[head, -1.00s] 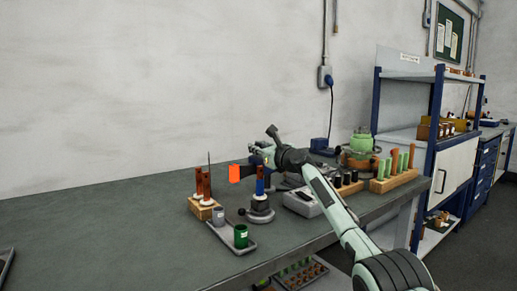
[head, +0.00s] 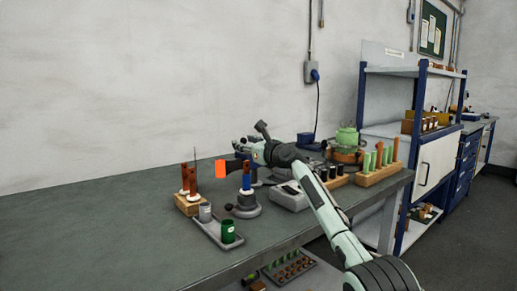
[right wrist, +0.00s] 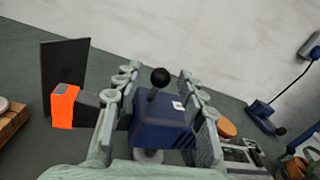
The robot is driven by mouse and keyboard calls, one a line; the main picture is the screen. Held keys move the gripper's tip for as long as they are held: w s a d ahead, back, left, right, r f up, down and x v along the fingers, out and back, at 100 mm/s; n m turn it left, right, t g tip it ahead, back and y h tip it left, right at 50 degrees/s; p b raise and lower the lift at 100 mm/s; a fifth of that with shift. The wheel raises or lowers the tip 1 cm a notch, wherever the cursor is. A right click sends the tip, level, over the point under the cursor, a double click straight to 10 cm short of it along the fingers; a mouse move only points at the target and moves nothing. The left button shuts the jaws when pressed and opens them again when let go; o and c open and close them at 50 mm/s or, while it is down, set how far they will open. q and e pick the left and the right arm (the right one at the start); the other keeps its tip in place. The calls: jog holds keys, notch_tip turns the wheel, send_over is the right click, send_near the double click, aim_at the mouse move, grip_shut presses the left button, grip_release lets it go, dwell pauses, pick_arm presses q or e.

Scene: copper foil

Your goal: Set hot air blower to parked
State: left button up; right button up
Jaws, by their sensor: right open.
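The hot air blower appears to be the blue box-shaped body (right wrist: 162,122) with a black ball-topped lever (right wrist: 159,78) in the right wrist view. My right gripper (right wrist: 158,75) is open, with one finger on each side of the body and lever; I cannot tell whether they touch. An orange block (right wrist: 64,106) with a dark barrel-like piece stands to the left, before an upright black plate (right wrist: 63,72). My left gripper is out of view.
A grey device (head: 290,197) and a rack of green tubes (head: 378,173) are to the right. The bench's left is clear.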

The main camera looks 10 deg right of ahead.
jog(key=v, duration=1)
jog(key=shift+s, duration=0.25)
jog(key=shift+d, duration=0.15)
jog(key=shift+c, duration=0.5)
